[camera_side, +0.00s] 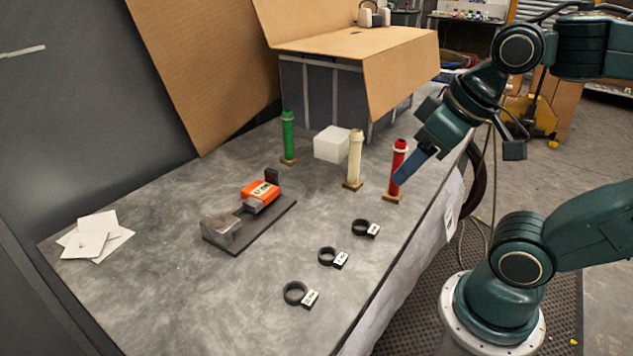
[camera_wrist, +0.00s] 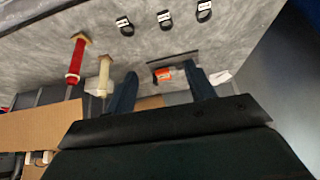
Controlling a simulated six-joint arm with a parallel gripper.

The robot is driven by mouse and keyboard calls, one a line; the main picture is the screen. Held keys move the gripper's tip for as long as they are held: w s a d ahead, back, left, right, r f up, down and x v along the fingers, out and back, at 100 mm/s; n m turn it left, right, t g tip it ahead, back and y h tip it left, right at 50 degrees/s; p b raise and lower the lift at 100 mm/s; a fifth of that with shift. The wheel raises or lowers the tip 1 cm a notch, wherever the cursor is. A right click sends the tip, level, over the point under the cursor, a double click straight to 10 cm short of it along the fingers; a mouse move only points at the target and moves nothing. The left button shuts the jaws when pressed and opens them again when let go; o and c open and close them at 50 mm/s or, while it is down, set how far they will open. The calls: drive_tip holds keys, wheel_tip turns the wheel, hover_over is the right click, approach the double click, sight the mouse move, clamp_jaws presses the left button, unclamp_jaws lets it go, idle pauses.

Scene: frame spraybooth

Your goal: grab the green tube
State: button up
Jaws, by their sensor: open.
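The green tube (camera_side: 288,138) stands upright on a small wooden base at the back of the grey table, with a pale ring near its top. I cannot make it out in the wrist view. My gripper (camera_side: 400,181) is in the air near the table's right edge, close to the red tube (camera_side: 398,166) and well to the right of the green one. In the wrist view my gripper (camera_wrist: 163,73) has its two blue fingers spread with nothing held between them. The cream tube (camera_side: 355,158) stands between the green and red tubes.
A white block (camera_side: 332,144) sits between the green and cream tubes. An orange device (camera_side: 260,192) lies on a dark plate at mid-table. Several black rings (camera_side: 327,257) lie along the front. White papers (camera_side: 95,237) lie at left. A cardboard-topped box (camera_side: 400,72) stands behind.

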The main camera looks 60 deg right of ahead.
drive_tip(key=w+d+r+m, duration=0.1)
drive_tip(key=w+d+r, duration=0.25)
drive_tip(key=w, duration=0.65)
drive_tip(key=w+d+r, duration=0.3)
drive_tip(key=w+d, duration=0.1)
drive_tip(key=w, duration=0.6)
drive_tip(key=m+h, duration=0.1)
approach(289, 112)
drive_tip(key=s+r, duration=0.2)
drive_tip(key=shift+a+t, duration=0.15)
drive_tip(key=shift+t, duration=0.25)
drive_tip(key=shift+w+f, duration=0.1)
drive_tip(key=x, duration=0.7)
drive_tip(key=shift+w+f, duration=0.2)
drive_tip(key=shift+f, duration=0.1)
drive_tip(key=shift+w+f, duration=0.2)
drive_tip(key=shift+f, duration=0.1)
drive_tip(key=shift+f, duration=0.1)
